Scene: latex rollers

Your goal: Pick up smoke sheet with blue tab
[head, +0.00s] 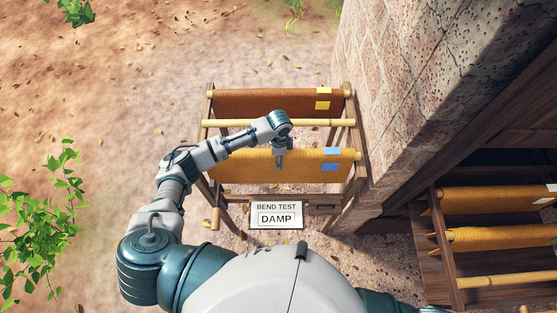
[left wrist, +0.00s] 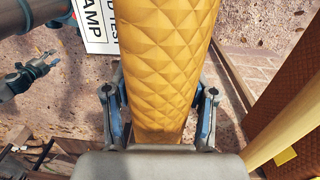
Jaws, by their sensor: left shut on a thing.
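The amber smoke sheet with the blue tab (head: 310,168) hangs over the front pole of a wooden rack. Two blue patches show near its right end. My left gripper (head: 280,163) is at the middle of its top edge. In the left wrist view the quilted amber sheet (left wrist: 165,60) runs between the two fingers of my left gripper (left wrist: 159,112), which is shut on it. The fingertips' contact is partly hidden. My right gripper (left wrist: 48,62) shows small at the left of that view, apart from the sheet, its fingers looking spread and empty.
A brown sheet with yellow tabs (head: 270,102) hangs at the rack's back; a bare pole (head: 235,123) lies between. A sign reading "BEND TEST DAMP" (head: 277,215) is at the front. A brick wall (head: 390,90) stands close right, with another rack of amber sheets (head: 490,238) beyond.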

